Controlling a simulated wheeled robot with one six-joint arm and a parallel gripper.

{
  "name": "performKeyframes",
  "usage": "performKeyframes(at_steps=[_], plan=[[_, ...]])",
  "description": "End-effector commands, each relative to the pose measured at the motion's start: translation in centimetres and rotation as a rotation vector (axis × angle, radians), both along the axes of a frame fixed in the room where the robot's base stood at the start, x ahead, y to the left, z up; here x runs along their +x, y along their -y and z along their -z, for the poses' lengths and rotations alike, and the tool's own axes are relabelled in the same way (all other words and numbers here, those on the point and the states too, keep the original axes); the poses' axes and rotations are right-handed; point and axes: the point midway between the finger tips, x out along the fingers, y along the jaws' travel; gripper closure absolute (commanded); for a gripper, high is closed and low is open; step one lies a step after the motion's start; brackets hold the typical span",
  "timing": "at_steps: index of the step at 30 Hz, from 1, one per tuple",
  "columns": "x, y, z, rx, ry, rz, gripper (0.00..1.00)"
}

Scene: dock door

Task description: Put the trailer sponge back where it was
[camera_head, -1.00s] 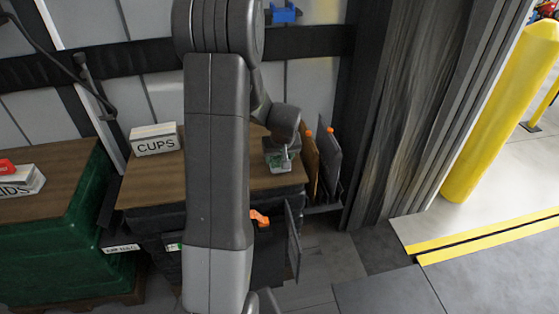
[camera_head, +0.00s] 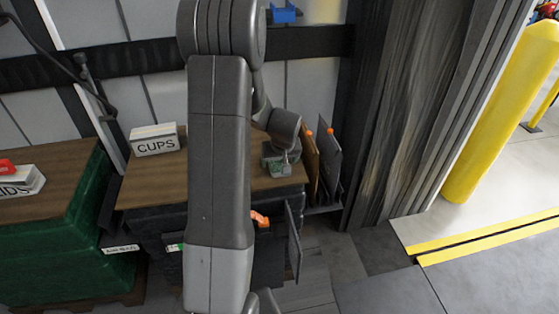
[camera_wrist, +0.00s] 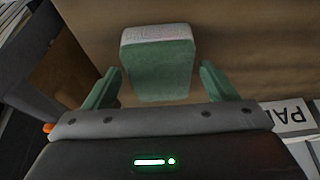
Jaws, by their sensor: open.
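The sponge (camera_wrist: 159,68) is a green block with a pale, whitish face at one end. In the wrist view it lies on the brown wooden top just ahead of my gripper (camera_wrist: 160,88). The two green fingers stand apart, one on each side of the sponge's near end, with gaps between. In the head view my gripper (camera_head: 281,168) is low over the right end of the wooden top (camera_head: 155,188). The sponge is hard to make out there, and my arm covers the middle of that top.
A white box marked CUPS (camera_head: 154,140) stands at the back left of the top. Upright panels with orange tips (camera_head: 324,155) stand close to the right of my gripper. A green-wrapped stack (camera_head: 60,240) is at left. A yellow post (camera_head: 500,115) stands far right.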

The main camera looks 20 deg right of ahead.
Motion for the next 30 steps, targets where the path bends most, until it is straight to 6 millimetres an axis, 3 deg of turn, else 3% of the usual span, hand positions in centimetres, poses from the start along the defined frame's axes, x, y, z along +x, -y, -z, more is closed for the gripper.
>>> performKeyframes(at_steps=[18,30], plan=[[-3.8,-0.9,-9.8,-0.002,0.003,0.0,0.21],[-4.5,-1.1,-11.1,0.0,0.0,0.0,0.21]])
